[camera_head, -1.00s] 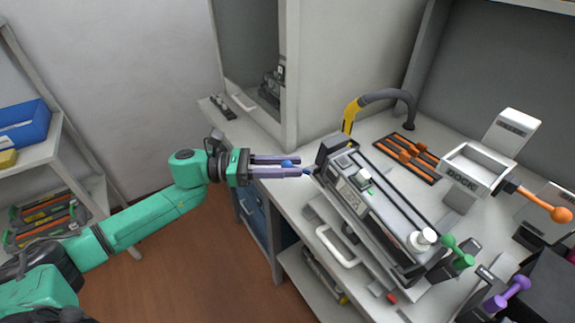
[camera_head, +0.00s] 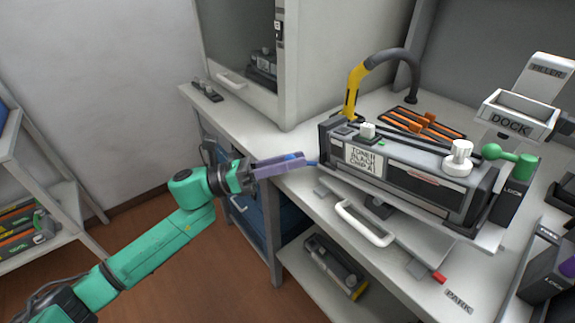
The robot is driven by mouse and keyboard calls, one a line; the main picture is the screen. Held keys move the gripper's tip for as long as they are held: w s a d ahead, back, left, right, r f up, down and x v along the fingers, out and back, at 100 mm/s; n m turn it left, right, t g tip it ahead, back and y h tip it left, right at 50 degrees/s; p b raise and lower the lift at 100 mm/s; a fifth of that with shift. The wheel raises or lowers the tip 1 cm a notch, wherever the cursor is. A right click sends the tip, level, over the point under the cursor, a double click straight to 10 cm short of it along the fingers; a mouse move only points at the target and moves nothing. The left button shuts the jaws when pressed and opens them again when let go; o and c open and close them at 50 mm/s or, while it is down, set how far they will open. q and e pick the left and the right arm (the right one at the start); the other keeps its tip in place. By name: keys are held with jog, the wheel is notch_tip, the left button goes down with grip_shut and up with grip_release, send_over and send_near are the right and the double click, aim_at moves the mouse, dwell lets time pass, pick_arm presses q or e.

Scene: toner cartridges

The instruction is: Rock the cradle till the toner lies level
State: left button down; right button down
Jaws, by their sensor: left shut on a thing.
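The toner cartridge (camera_head: 415,185) is a long dark grey body with a white label reading TONER BLACK CHIP A. It lies in the grey cradle (camera_head: 468,237) on the bench, sloping down to the right in the picture. A white knob (camera_head: 458,158) stands on its right part, and a green lever (camera_head: 507,156) is at the right end. My left gripper (camera_head: 301,161) is shut on a small blue handle (camera_head: 311,163) at the cradle's left end; the fingers hide most of it. My right gripper is not in view.
A white bar handle (camera_head: 364,224) sticks out in front of the cradle. A yellow and grey hooked arm (camera_head: 357,84) rises behind it. An orange-slotted rack (camera_head: 425,122) and the white DOCK holder (camera_head: 518,115) stand behind. A lower shelf holds another cartridge (camera_head: 336,266).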

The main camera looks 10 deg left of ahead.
pick_arm(q)
jog(key=shift+r, duration=0.1)
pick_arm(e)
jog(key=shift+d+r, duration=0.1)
pick_arm(q)
jog(key=c, duration=0.6)
grip_release()
jog(key=v, duration=0.2)
jog(key=shift+s+a+f+b, duration=0.15)
jog(key=shift+a+f+b, duration=0.15)
jog(key=shift+b, duration=0.05)
jog(key=b+v, duration=0.1)
jog(key=v, duration=1)
jog(key=shift+s+a+b, duration=0.2)
jog(key=shift+a+b, duration=0.15)
jog(key=shift+b, duration=0.05)
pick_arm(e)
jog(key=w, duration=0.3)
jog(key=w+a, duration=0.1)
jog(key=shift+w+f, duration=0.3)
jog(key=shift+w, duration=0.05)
